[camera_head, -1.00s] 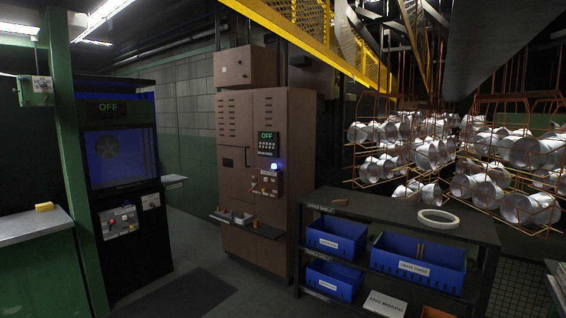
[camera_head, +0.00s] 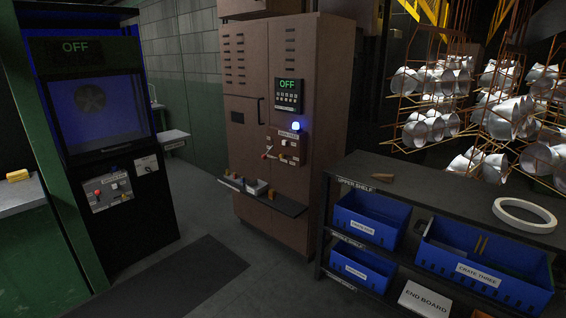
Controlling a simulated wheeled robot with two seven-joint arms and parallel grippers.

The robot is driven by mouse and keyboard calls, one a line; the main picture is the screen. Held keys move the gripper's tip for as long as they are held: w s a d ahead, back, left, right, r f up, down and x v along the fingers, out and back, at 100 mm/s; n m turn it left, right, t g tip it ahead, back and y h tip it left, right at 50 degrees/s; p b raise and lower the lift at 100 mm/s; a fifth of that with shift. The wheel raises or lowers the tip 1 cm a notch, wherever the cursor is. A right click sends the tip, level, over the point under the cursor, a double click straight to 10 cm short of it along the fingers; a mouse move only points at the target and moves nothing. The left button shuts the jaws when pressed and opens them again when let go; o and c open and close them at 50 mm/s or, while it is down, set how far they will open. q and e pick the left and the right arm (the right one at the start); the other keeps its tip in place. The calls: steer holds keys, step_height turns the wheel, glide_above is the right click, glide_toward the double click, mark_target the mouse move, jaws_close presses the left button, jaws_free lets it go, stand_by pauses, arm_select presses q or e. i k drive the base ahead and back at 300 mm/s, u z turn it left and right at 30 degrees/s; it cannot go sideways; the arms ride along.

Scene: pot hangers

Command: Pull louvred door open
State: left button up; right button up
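A tall brown cabinet (camera_head: 292,180) stands in the middle of the view. Its left door (camera_head: 246,62) has louvre slots in the upper part and a dark vertical handle (camera_head: 260,111) near the seam with the right side. The louvred door looks shut. The right side of the cabinet carries a display panel reading OFF (camera_head: 289,96), a lit blue-white lamp (camera_head: 296,126) and a small switch box (camera_head: 284,146). Neither of my grippers is in view.
A narrow shelf (camera_head: 276,203) with small items juts from the cabinet front. A black shelf unit (camera_head: 455,191) with blue crates stands at the right. A dark booth (camera_head: 118,190) stands at the left. Floor with a dark mat (camera_head: 180,280) is clear between them.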

mark_target(244, 50)
steer(key=i, duration=3.15)
steer(key=z, duration=0.75)
